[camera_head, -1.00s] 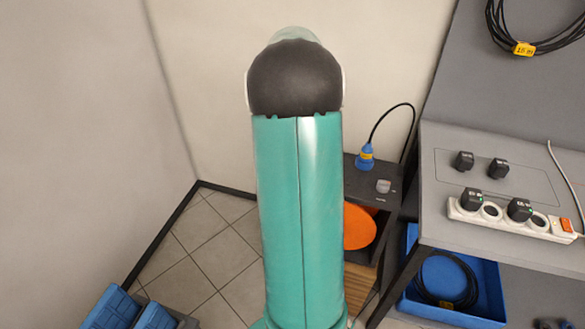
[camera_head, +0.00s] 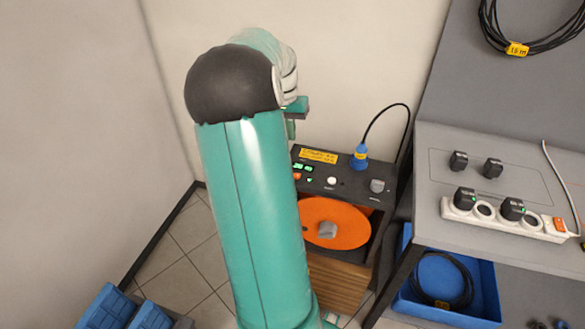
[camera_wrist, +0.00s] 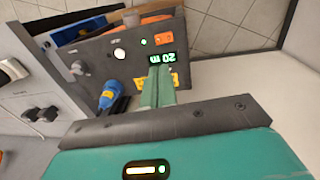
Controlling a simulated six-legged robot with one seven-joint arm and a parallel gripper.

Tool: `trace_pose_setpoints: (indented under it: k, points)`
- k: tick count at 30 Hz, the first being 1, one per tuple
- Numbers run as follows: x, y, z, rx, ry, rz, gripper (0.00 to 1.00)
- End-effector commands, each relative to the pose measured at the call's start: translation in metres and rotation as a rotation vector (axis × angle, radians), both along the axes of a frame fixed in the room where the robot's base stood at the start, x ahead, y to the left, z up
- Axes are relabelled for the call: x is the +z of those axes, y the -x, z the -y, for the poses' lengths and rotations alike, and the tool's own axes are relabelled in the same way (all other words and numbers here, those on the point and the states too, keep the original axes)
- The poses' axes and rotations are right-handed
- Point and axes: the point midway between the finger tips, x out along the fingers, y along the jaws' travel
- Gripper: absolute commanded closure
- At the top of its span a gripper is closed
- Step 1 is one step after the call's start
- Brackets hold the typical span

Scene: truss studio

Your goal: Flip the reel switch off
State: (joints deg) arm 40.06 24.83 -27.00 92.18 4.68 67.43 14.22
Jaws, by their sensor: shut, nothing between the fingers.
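The reel unit's black panel (camera_head: 350,190) stands low by the wall, right of my arm in the head view. A small orange-red switch (camera_head: 297,177) is at the panel's left end, and it also shows in the wrist view (camera_wrist: 164,38) beside a green light and a lit "20 m" display (camera_wrist: 161,58). The rocker's position is too small to tell. My gripper (camera_wrist: 158,85) is shut and empty, its fingers pointing at the panel near the display, seemingly apart from it. In the head view my gripper (camera_head: 291,128) is partly hidden behind the arm.
The panel also bears a white button (camera_head: 331,182), a grey knob (camera_head: 377,185), a blue plug (camera_head: 359,157) with a black cable, and a yellow label (camera_head: 319,156). The orange reel (camera_head: 345,215) is below. A workbench (camera_head: 430,165) with a power strip (camera_head: 505,217) stands right.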

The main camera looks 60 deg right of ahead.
Motion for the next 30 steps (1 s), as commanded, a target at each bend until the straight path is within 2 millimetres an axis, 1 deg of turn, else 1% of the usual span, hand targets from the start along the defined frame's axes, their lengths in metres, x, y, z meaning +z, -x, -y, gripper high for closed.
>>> trace_pose_setpoints:
  k: [6,8,11,14,24,27,30]
  points:
    - [-0.002,0.001,0.0,-0.002,-0.001,-0.001,1.0]
    - [-0.006,0.002,0.0,-0.001,-0.002,-0.001,1.0]
    - [-0.018,0.003,0.0,-0.001,-0.003,-0.002,1.0]
    - [-0.035,0.005,0.0,0.0,-0.003,-0.004,1.0]
    - [-0.102,0.012,0.001,0.002,-0.003,-0.003,1.0]
    - [-0.119,0.014,0.001,0.002,-0.002,-0.002,1.0]
    - [-0.13,0.015,0.002,0.002,-0.001,-0.001,1.0]
